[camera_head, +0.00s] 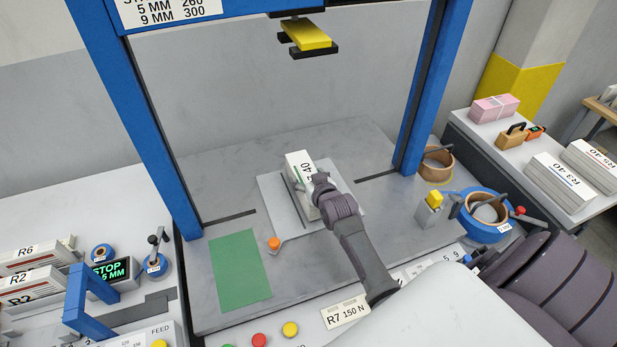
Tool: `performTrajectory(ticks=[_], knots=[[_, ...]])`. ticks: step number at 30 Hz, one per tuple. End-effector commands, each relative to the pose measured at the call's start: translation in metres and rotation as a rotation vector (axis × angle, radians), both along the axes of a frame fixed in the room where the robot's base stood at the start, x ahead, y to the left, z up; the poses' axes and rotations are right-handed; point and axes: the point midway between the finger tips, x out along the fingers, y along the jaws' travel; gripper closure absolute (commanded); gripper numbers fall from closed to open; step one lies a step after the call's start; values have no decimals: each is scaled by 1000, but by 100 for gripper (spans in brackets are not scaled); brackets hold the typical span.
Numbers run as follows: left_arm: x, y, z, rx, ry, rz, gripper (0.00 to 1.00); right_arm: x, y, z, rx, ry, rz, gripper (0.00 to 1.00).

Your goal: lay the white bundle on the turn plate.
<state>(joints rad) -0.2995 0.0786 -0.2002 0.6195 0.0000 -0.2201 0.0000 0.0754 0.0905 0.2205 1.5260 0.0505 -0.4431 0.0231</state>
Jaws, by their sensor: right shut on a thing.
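The white bundle (298,164) is a narrow block with a label ending in "40" on its top and a green stripe on its side. It is over the turn plate (281,218), a light grey square on the grey machine bed. I cannot tell whether it rests on the plate or hangs just above it. My right gripper (318,187) is shut on the bundle from its right side, and my wrist hides part of the bundle and plate. My left gripper is not in view.
A blue frame (422,85) straddles the bed, with a yellow head (308,36) above. An orange knob (273,243) sits at the plate's front-left corner, beside a green mat (240,270). Strap rolls (487,213) stand on the right. More bundles (560,182) lie on a side table.

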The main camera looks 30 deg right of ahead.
Motion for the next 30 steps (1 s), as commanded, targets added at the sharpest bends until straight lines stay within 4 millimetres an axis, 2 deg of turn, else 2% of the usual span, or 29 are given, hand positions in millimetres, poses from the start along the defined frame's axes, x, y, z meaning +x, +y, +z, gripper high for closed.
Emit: performTrajectory(ticks=[16, 17, 21, 22, 29, 30], knots=[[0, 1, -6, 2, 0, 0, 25, 2, -1, -5, -3, -11, 0, 99], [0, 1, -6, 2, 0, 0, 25, 2, -1, -5, -3, -12, 0, 26], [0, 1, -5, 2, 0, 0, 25, 1, 0, -6, -2, -8, 0, 3], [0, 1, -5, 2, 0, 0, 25, 1, 0, -6, -2, -7, 0, 0], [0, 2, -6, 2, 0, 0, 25, 0, 0, -8, -1, -3, 0, 0], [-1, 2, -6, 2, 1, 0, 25, -1, 0, -13, 2, 9, 0, 0]])
